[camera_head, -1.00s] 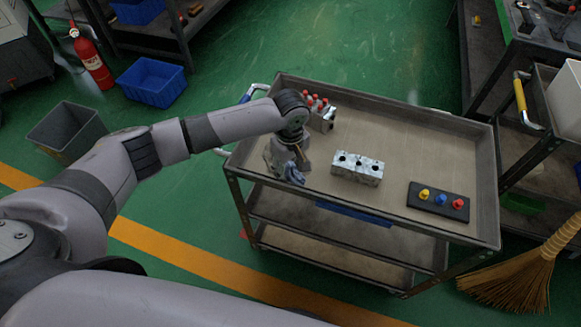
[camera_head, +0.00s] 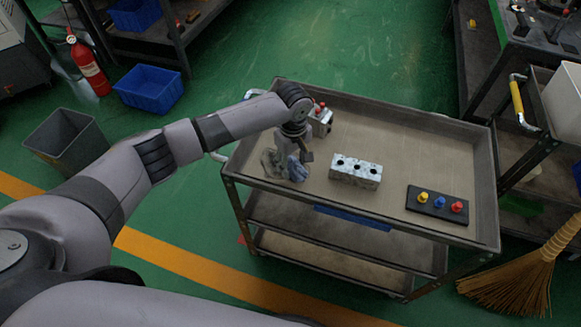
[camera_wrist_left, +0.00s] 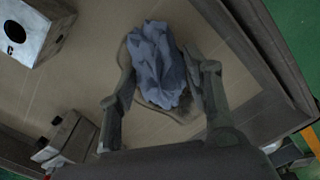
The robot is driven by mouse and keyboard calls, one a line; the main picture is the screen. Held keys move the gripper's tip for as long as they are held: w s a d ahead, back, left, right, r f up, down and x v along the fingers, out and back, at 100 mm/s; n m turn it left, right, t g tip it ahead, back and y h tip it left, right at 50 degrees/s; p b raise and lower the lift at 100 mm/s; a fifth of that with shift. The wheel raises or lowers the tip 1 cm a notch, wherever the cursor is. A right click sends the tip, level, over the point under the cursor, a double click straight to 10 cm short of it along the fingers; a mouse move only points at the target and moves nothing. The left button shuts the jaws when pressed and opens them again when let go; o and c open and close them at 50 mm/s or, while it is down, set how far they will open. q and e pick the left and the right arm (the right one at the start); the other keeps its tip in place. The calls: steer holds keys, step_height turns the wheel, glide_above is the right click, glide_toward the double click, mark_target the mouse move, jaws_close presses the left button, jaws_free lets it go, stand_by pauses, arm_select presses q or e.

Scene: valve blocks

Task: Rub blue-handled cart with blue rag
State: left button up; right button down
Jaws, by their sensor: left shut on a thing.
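The cart (camera_head: 410,150) is a grey metal cart with a tan top tray and a light blue-tinted handle (camera_head: 252,93) at its left end. My left gripper (camera_head: 285,165) is over the near left part of the tray. It is shut on a crumpled blue rag (camera_head: 298,169), low at the tray surface. In the left wrist view the rag (camera_wrist_left: 157,65) bulges out between the two fingers, with a darker patch of tray around it. Whether the rag presses on the tray is hard to tell. My right gripper is not in view.
On the tray, a block with red knobs (camera_head: 321,118) stands behind my gripper. A silver block with dark holes (camera_head: 355,171) lies to the right, then a black plate with coloured knobs (camera_head: 437,203). Raised rims edge the tray. The tray's back right is clear.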

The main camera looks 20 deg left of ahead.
arm_select(q)
steer(key=shift+w+d+f+b, duration=0.15)
steer(key=shift+w+b, duration=0.6)
steer(key=shift+w, duration=1.3)
steer(key=w+b, duration=0.2)
steer(key=shift+w+f+b, duration=0.25)
steer(key=shift+b, duration=0.15)
steer(key=shift+w+b, duration=0.55)
steer(key=shift+w, duration=0.2)
steer(key=shift+a+r, duration=0.15)
steer(key=shift+a, duration=0.05)
steer(key=shift+a+p, duration=0.65)
steer(key=shift+a, duration=0.1)
steer(key=s+p, duration=0.1)
steer(key=p, duration=0.2)
steer(key=shift+s+a, duration=0.1)
steer(key=shift+s, duration=0.25)
steer(key=s+p, duration=0.1)
steer(key=p, duration=0.2)
steer(key=shift+s, duration=0.35)
steer(key=shift+s+f+p, duration=0.25)
steer(key=shift+s+p, duration=0.1)
steer(key=shift+p, duration=0.25)
